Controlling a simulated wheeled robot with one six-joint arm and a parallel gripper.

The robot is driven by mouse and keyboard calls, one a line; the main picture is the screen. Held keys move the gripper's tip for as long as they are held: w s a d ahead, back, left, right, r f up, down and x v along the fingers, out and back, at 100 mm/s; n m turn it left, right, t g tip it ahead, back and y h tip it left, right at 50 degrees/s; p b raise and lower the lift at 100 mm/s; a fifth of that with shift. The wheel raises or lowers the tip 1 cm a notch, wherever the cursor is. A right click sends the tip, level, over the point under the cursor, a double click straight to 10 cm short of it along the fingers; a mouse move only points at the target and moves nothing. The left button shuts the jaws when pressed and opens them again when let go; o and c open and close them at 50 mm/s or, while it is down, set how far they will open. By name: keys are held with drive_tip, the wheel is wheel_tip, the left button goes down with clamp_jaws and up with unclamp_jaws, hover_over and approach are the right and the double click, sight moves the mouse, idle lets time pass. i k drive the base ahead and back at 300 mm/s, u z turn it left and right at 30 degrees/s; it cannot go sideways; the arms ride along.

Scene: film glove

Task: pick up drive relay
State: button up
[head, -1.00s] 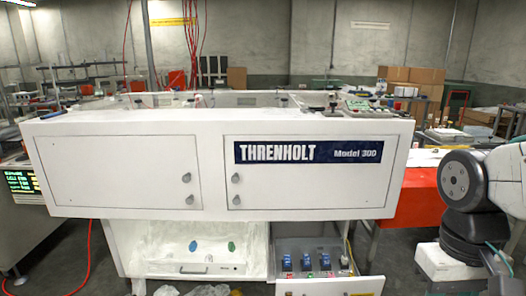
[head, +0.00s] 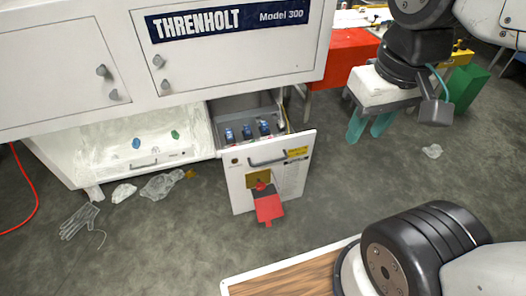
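Several blue-topped units, which look like the relays, stand in a row in the open grey drawer (head: 280,112) under the white THRENHOLT cabinet (head: 190,70). I see a left one (head: 229,134), a middle one (head: 247,132) and a right one (head: 264,128); I cannot tell which is the drive relay. My gripper (head: 368,131), a pale block with two teal fingers, hangs to the right of the drawer, apart from it. Its fingers point down, spread, with nothing seen between them. The lower parts of the units are hidden.
A clear glove (head: 78,222) and crumpled plastic (head: 163,185) lie on the floor. Floor right of the drawer is mostly clear.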

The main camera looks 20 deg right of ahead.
sight(229, 136)
drive_tip(key=u, duration=0.05)
drive_tip(key=i, duration=0.95)
drive_tip(key=z, duration=0.05)
